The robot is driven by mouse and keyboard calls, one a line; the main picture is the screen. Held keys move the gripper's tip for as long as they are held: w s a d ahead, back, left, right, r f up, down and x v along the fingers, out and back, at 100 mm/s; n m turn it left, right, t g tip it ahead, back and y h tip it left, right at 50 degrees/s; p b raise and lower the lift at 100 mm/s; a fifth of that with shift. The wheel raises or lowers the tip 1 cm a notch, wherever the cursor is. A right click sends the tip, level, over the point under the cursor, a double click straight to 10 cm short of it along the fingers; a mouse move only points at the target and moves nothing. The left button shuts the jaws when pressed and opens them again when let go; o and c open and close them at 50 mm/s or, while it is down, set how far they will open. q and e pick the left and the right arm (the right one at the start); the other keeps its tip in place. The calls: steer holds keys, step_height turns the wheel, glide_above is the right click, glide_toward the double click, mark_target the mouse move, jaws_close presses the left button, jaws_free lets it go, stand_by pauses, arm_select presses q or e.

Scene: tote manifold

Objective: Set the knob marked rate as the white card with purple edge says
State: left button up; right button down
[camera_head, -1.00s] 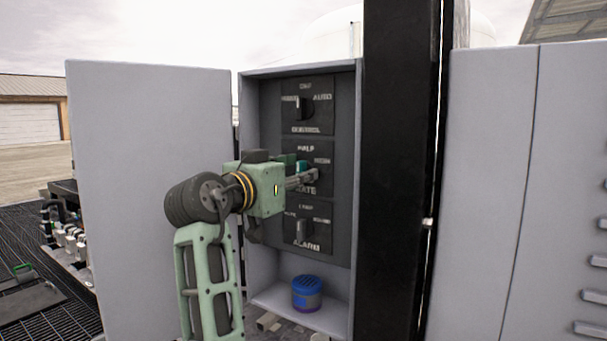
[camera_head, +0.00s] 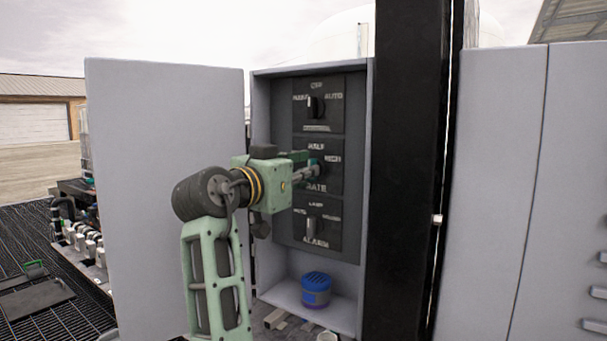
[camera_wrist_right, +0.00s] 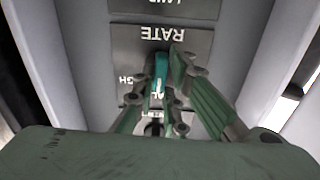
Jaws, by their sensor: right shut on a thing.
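The rate knob is teal (camera_wrist_right: 161,70) and sits on the middle dark plate (camera_head: 336,182) in the open cabinet. The plate is lettered RATE below the knob, with other position words partly hidden. My right gripper (camera_head: 314,168) reaches in from the left and is shut on the rate knob. In the right wrist view, where the lettering is upside down, the gripper fingers (camera_wrist_right: 168,82) stand on either side of the teal knob. The fingers hide much of the knob's pointing direction. The white card with purple edge is not in view. My left gripper is not in view.
A control knob (camera_head: 313,107) is above and an alarm knob (camera_head: 311,227) below. A blue-topped can (camera_head: 316,290) stands on the cabinet floor. The open cabinet door (camera_head: 165,190) is at the left, and a black post (camera_head: 411,180) stands close at the right.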

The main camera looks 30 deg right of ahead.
steer(key=shift+m+b, duration=3.25)
steer(key=shift+m, duration=2.35)
steer(key=shift+r, duration=0.1)
steer(key=c, duration=2)
jaws_free()
steer(key=shift+d, duration=0.1)
steer(key=shift+c, duration=0.2)
steer(key=shift+o, duration=1.2)
steer(key=shift+w+d, duration=0.15)
